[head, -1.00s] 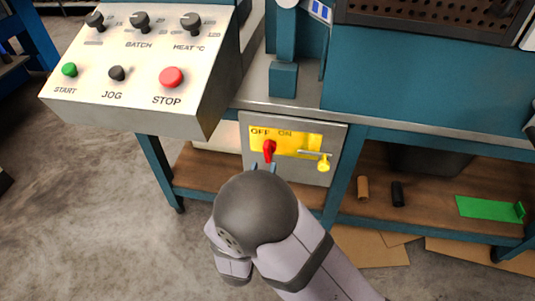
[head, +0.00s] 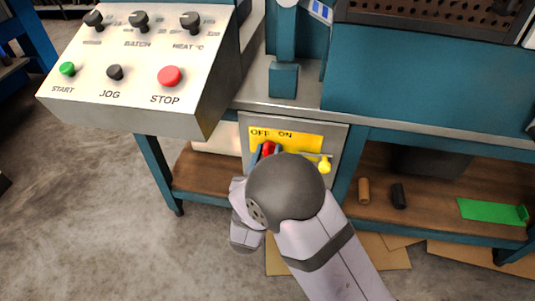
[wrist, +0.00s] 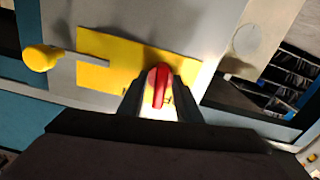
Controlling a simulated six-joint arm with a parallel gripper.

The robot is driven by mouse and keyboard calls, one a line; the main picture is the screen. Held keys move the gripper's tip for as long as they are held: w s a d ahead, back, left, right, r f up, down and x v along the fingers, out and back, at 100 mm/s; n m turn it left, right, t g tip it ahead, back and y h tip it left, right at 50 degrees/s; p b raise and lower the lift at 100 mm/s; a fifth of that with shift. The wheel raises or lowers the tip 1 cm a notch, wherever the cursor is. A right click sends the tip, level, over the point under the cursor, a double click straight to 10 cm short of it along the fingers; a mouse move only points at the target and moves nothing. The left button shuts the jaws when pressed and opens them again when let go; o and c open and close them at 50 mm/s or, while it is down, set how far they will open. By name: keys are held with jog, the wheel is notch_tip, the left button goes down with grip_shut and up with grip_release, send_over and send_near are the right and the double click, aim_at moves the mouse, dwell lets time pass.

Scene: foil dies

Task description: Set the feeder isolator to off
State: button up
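The feeder isolator is a grey box (head: 335,140) under the bench, with a yellow plate (head: 308,140) lettered OFF at left and ON at right. Its red handle (head: 268,148) shows just past my gripper (head: 267,153) in the head view. In the wrist view the red handle (wrist: 158,86) stands between the two fingertips of my gripper (wrist: 159,98), one on each side. The fingers look open around it; contact is not clear. My wrist hides the lower part of the box in the head view. Which label the handle points to cannot be told.
A yellow-knobbed lever (head: 324,165) sticks out just right of the red handle; it also shows in the wrist view (wrist: 42,58). The control panel (head: 130,105) overhangs at upper left. The shelf at right holds small cylinders (head: 364,190) and a green piece (head: 490,210).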

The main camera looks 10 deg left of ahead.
grip_shut()
jog(key=shift+p, duration=0.3)
jog(key=n+p, duration=0.3)
jog(key=shift+a+r, duration=0.1)
jog(key=shift+r, duration=0.1)
jog(key=n+p, duration=0.4)
jog(key=n, duration=0.1)
jog(key=shift+f, duration=0.1)
jog(key=n+p, duration=0.3)
jog(key=n, duration=0.1)
jog(key=shift+a+f, duration=0.1)
jog(key=shift+f+n+p, duration=0.2)
jog(key=shift+n+p, duration=0.95)
jog(key=shift+n, duration=1.05)
